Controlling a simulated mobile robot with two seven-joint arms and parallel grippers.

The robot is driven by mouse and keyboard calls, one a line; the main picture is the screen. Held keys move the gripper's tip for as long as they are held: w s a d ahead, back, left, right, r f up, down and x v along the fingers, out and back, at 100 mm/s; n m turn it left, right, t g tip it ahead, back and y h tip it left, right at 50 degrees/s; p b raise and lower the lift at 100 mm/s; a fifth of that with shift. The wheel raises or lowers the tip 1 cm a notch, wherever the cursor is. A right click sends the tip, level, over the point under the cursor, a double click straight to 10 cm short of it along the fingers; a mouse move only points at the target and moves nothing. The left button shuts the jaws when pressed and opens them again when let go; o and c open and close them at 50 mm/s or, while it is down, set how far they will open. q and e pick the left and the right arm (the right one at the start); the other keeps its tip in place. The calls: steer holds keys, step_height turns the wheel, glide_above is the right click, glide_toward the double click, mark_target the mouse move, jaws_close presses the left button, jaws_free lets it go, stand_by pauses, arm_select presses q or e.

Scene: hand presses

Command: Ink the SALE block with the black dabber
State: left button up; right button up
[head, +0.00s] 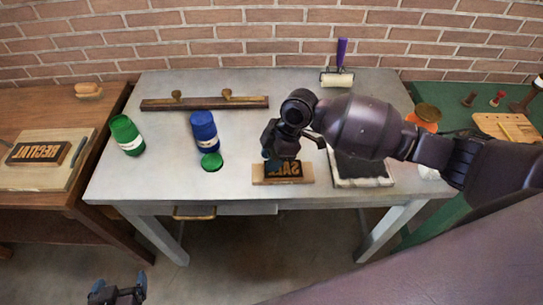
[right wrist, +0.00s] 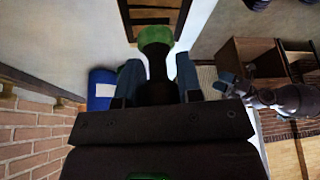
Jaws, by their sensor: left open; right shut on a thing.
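The SALE block (head: 283,172), wooden with dark mirrored letters, lies near the front edge of the grey table. In the right wrist view the block (right wrist: 150,18) is at the top. My right gripper (head: 272,157) is above the block's left part; in its wrist view (right wrist: 157,78) it is shut on a dabber (right wrist: 155,38) with a dark handle and green far end. That end is over or near the block; I cannot tell whether it touches. In the head view the dabber is mostly hidden. My left gripper (head: 118,292) is open and empty, low in front of the table.
A blue jar (head: 204,131) with a green disc (head: 211,162) before it and a green jar (head: 126,135) stand left. A dark slab (head: 362,173) lies right of the block, partly under my arm. A wooden bar (head: 204,103) and a brayer (head: 338,79) lie behind.

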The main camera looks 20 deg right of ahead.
steer(key=shift+f, duration=0.35)
stand_by(0.6)
steer(key=shift+s+f, duration=0.1)
steer(key=shift+f, duration=0.05)
stand_by(1.6)
steer(key=shift+r+p, duration=2.15)
steer(key=shift+p, duration=0.15)
